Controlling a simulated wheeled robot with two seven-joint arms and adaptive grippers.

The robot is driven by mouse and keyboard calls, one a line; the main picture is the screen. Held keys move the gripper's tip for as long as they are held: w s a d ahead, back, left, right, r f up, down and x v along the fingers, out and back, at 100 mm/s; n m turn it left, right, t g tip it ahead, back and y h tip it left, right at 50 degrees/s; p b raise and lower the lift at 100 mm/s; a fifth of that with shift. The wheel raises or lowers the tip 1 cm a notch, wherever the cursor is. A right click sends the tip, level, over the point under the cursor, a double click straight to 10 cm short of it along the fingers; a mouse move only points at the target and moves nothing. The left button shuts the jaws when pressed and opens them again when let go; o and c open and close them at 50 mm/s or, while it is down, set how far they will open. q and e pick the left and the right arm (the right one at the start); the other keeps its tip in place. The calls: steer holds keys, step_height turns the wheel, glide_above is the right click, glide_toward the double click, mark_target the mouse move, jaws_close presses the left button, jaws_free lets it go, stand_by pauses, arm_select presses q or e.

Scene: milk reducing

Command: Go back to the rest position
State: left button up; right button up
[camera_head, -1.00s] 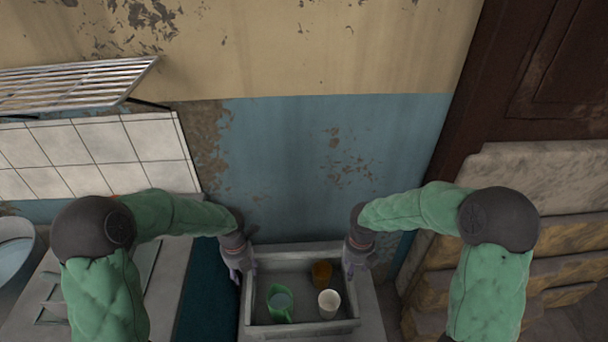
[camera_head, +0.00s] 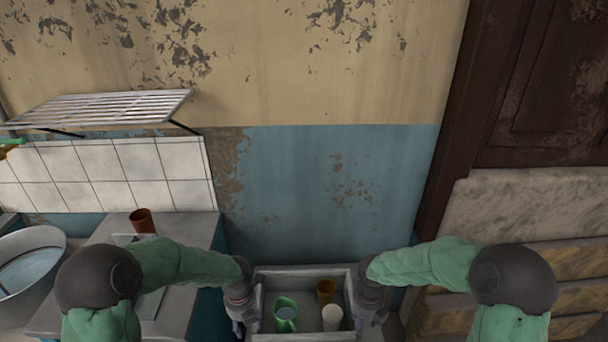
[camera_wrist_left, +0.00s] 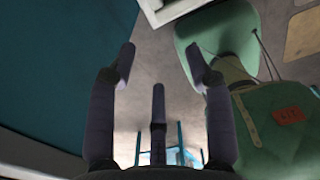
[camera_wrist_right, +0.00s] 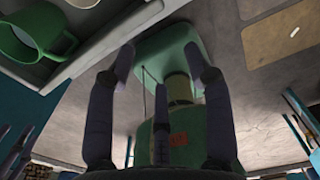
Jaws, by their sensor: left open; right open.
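My left gripper (camera_head: 243,318) hangs at the left side of a grey tray (camera_head: 305,270). In the left wrist view its fingers (camera_wrist_left: 160,70) are spread, with nothing between them. My right gripper (camera_head: 366,318) is at the tray's right side. In the right wrist view its fingers (camera_wrist_right: 158,70) are also spread and empty. Inside the tray are a green mug (camera_head: 286,314), a brown cup (camera_head: 326,291) and a white cup (camera_head: 332,317). The green mug also shows in the right wrist view (camera_wrist_right: 30,35). Whether either gripper touches the tray cannot be told.
A grey counter (camera_head: 200,230) stands at left with a brown cup (camera_head: 141,220) on it. A pale basin (camera_head: 30,262) is at the far left, below a metal rack (camera_head: 105,108). Stacked stone slabs (camera_head: 540,250) stand at right. The blue wall (camera_head: 330,190) is behind the tray.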

arm_select(q)
steer(key=s+d+f+m+h+p, duration=0.1)
steer(key=s+d+f+m, duration=0.1)
steer(key=s+f+m, duration=0.2)
steer(key=s+d+f+m+h+p, duration=0.1)
steer(key=s+f+m, duration=0.3)
steer(key=s+m, duration=0.6)
steer(key=s+d+f+m+h+p, duration=0.2)
steer(key=s+m, duration=0.5)
steer(key=m, duration=1.3)
steer(key=shift+d+p+x, duration=0.3)
steer(key=shift+d+x, duration=0.05)
steer(key=shift+x, duration=1.15)
arm_select(e)
steer(key=s+a+f+n+y, duration=0.2)
steer(key=s+f+n, duration=0.4)
steer(key=s+n, duration=0.4)
steer(key=s+a+f+n+y, duration=0.2)
steer(key=s+a+f+n, duration=0.2)
steer(key=n, duration=1.9)
steer(key=shift+s+a+f, duration=0.4)
steer(key=shift+s+f, duration=1.2)
steer(key=shift+s, duration=2)
arm_select(q)
steer(key=shift+s+r, duration=0.1)
